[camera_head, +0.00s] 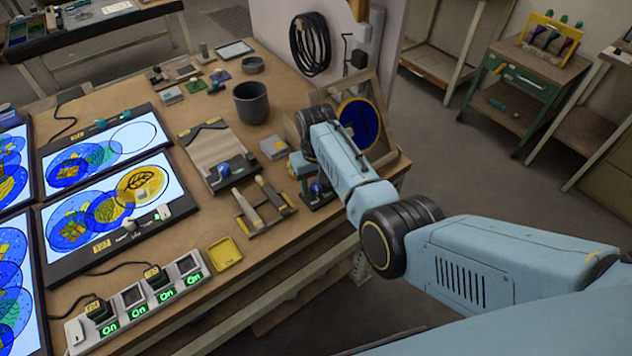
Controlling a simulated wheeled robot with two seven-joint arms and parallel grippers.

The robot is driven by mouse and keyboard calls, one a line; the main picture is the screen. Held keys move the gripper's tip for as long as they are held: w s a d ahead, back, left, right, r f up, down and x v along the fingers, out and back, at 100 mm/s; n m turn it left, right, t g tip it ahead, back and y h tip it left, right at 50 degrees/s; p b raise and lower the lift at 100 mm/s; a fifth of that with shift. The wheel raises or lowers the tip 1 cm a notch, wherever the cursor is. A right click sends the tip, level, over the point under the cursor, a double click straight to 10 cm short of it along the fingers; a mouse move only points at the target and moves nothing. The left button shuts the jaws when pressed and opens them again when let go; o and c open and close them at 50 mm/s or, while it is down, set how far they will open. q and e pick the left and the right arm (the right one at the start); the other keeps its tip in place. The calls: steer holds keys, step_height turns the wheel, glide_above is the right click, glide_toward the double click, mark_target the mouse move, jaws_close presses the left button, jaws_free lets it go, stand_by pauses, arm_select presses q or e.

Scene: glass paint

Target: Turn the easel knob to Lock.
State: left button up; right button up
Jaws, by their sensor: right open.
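The wooden easel (388,103) stands at the right back of the bench and holds a dark blue round glass disc (358,124) with a yellow rim. My right arm reaches in from the right and passes in front of the easel. My right gripper (303,168) is low beside the easel's left front, partly hidden by my own wrist and forearm. It is open. A small blue knob-like part (316,188) on a dark base shows just below it; I cannot tell whether they touch. The knob's setting is not readable. My left gripper is not in view.
Lit panels (118,212) with painted glass discs and a power strip (140,308) fill the left. A coiled cable (310,45) hangs behind.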

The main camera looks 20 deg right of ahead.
steer(key=c, duration=1)
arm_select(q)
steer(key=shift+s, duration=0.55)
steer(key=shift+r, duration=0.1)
arm_select(e)
steer(key=shift+r, duration=0.1)
steer(key=shift+r+n+p, duration=0.1)
steer(key=shift+n+p, duration=0.85)
steer(key=shift+n, duration=0.25)
steer(key=n+p, duration=0.1)
steer(key=n, duration=0.1)
steer(key=shift+n, duration=0.3)
steer(key=n+p, duration=0.1)
steer(key=n, duration=0.2)
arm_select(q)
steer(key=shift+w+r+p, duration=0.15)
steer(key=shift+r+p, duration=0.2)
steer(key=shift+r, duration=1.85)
arm_select(e)
steer(key=shift+n, duration=1.9)
